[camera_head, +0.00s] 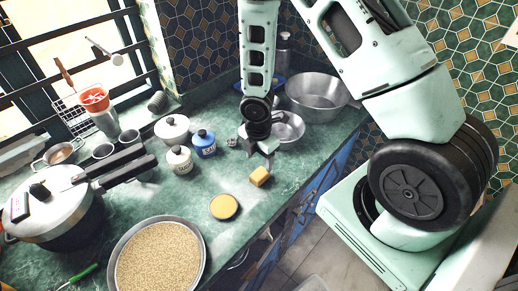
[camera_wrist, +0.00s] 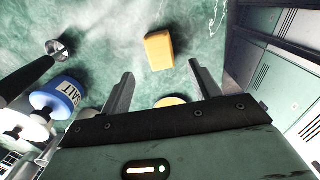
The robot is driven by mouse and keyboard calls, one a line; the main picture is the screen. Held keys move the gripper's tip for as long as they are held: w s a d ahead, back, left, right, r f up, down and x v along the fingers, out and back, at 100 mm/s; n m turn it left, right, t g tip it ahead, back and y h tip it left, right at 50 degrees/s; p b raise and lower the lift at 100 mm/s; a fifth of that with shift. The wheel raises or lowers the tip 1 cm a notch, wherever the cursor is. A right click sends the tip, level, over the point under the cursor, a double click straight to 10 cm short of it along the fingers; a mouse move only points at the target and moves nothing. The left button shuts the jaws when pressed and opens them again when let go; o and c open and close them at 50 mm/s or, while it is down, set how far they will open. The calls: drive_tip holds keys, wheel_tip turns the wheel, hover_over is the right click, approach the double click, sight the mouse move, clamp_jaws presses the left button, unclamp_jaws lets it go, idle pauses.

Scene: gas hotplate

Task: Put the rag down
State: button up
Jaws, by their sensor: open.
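A small yellow-orange block, which I take to be the rag (camera_head: 259,176), lies on the green counter (camera_head: 200,188) near its front edge. It also shows in the wrist view (camera_wrist: 158,50), lying flat ahead of the fingertips. My gripper (camera_head: 266,152) is just above and behind it in the head view. In the wrist view my gripper (camera_wrist: 162,78) has its two fingers wide apart with nothing between them, and the rag is clear of both fingers.
A blue salt jar (camera_head: 204,143) and a white jar (camera_head: 179,160) stand left of my gripper. A round yellow-topped dish (camera_head: 223,206) sits nearer the front. Metal bowls (camera_head: 314,95) are behind. A grain tray (camera_head: 203,262) and pressure cooker (camera_head: 45,212) fill the left front.

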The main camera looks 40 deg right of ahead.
drive_tip(key=s+a+r+m, duration=0.3)
drive_tip(key=a+r, duration=0.3)
drive_tip(key=r, duration=0.3)
drive_tip(key=s+a+r+m, duration=0.3)
drive_tip(key=a+r+m, duration=0.15)
drive_tip(key=r, duration=0.45)
drive_tip(key=s+a+r+m+y, duration=0.1)
drive_tip(key=s+a+r+m, duration=0.4)
drive_tip(key=s, duration=0.8)
wheel_tip(320, 180, up, 2)
drive_tip(key=shift+a+r, duration=0.2)
drive_tip(key=shift+a, duration=0.95)
